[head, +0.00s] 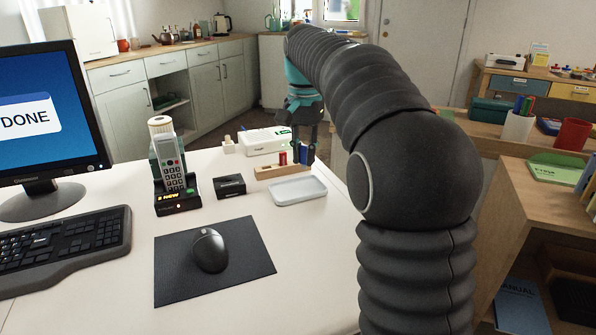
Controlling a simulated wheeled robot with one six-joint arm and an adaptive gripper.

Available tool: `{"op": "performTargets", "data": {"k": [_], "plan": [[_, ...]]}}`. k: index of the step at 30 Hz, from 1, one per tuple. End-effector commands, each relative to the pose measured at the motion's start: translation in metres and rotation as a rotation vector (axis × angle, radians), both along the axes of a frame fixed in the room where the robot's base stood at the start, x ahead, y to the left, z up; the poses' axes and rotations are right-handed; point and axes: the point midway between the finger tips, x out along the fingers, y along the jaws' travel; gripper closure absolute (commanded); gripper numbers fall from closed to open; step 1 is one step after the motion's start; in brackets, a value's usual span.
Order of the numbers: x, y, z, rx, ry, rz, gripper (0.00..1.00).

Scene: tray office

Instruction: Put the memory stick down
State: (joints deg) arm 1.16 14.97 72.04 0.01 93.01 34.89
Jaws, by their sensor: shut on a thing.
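My gripper (304,150) points down over the far right part of the white desk, behind a small white tray. Its dark fingers are closed on a small blue piece (304,155), which looks like the memory stick; the fingers hide part of it. The blue piece is at the right end of a low wooden block (268,173). I cannot tell whether it sits in the block or is just above it. A red stick (283,158) stands upright in the block, left of my gripper.
The empty white tray (298,190) lies in front of the block. A black box (230,186), a phone in its dock (174,178) and a white box (264,140) stand nearby. A mouse (209,250) lies on a dark mat (172,280). The desk's front right is clear.

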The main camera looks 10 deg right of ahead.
Motion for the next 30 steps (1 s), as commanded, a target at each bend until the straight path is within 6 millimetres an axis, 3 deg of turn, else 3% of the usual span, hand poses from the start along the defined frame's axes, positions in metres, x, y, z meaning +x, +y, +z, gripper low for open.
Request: {"op": "performTargets", "data": {"k": [8, 17, 30], "plan": [[0.013, 0.012, -0.013, 0.000, 0.000, 0.000, 1.00], [0.012, 0.012, -0.049, 0.000, 0.001, 0.000, 1.00], [0.012, 0.011, -0.055, 0.000, 0.000, 0.001, 1.00]]}}
